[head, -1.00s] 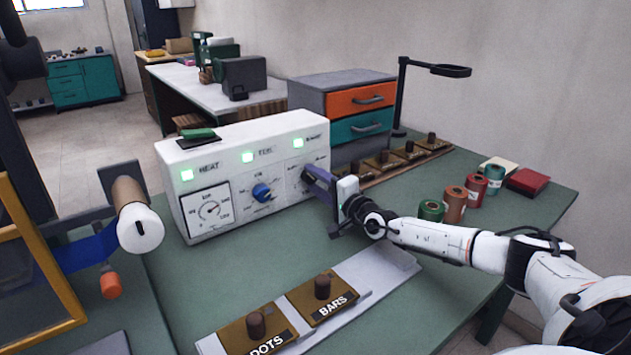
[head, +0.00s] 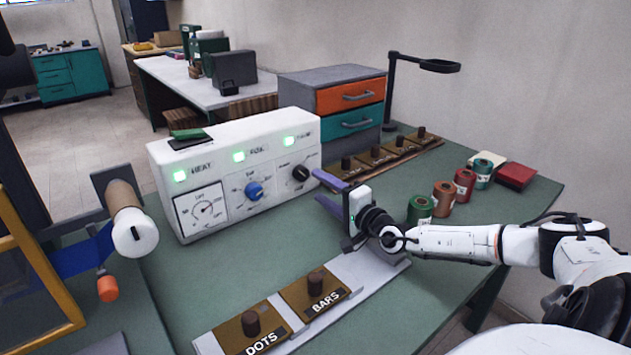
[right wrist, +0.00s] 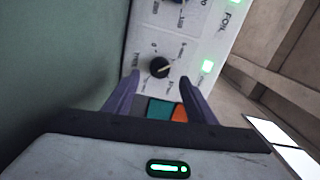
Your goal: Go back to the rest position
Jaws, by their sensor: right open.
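My right gripper (head: 326,191) is open and empty, its two purple fingers apart in front of the right end of the white control box (head: 225,205). In the right wrist view the gripper (right wrist: 160,92) points at the black knob (right wrist: 159,67), which lies beyond the fingertips and apart from them. In the head view the black knob (head: 300,173) sits right of the blue knob (head: 254,191). My left gripper is not seen.
A grey rail with DOTS (head: 250,323) and BARS (head: 316,292) blocks lies in front. Several coloured spools, such as the green one (head: 420,209), stand at right near a red box (head: 516,176). A drawer cabinet (head: 300,85) and lamp stand (head: 390,95) are behind. A roll holder (head: 122,195) is at left.

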